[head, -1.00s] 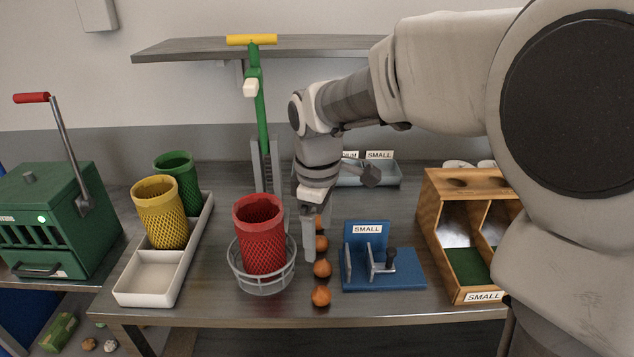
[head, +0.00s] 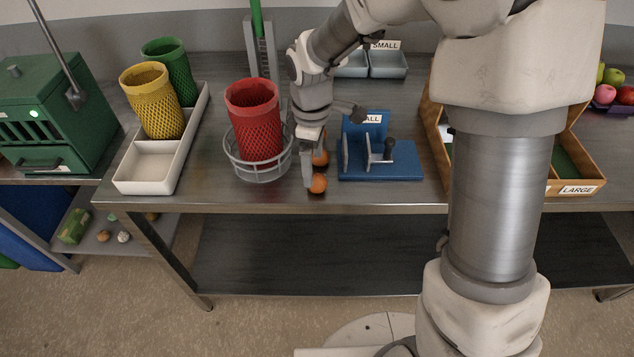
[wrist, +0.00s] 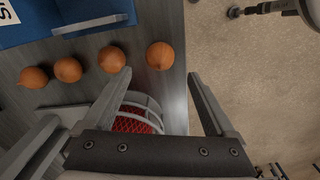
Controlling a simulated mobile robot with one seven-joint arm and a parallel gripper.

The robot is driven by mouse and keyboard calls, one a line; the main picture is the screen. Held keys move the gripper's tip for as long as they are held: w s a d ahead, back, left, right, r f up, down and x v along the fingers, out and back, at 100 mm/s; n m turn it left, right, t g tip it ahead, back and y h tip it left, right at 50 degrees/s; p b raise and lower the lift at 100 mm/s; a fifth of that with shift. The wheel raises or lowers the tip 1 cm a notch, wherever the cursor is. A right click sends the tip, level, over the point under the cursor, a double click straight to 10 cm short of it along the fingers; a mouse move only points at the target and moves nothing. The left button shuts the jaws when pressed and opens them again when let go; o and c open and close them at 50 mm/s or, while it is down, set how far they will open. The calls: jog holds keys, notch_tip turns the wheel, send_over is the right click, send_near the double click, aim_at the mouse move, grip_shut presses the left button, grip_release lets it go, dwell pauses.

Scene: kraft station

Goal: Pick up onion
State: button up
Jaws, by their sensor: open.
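Several round orange-brown onions lie in a row on the metal table. The front onion (head: 318,183) is nearest the table's front edge, and another onion (head: 321,158) shows behind it. In the wrist view the front onion (wrist: 160,56) lies just beyond the gap between my fingertips, with three others (wrist: 68,69) to its left. My gripper (wrist: 158,74) is open and empty, its fingers apart. In the head view my gripper (head: 307,180) points down close beside the front onion. The farther onions are hidden behind my gripper there.
A red mesh cup (head: 253,115) stands in a wire basket (head: 258,170) left of my gripper. A blue fixture (head: 400,173) stands to the right. A white tray (head: 150,172) with yellow and green cups is farther left. The table's front edge is close.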

aim_at(316, 175)
jog(key=shift+d+f, duration=0.2)
jog(key=shift+f, duration=1.2)
jog(key=shift+d+f, duration=0.15)
jog(key=shift+f, duration=1.2)
jog(key=c, duration=1.4)
grip_shut()
jog(key=shift+r, duration=0.1)
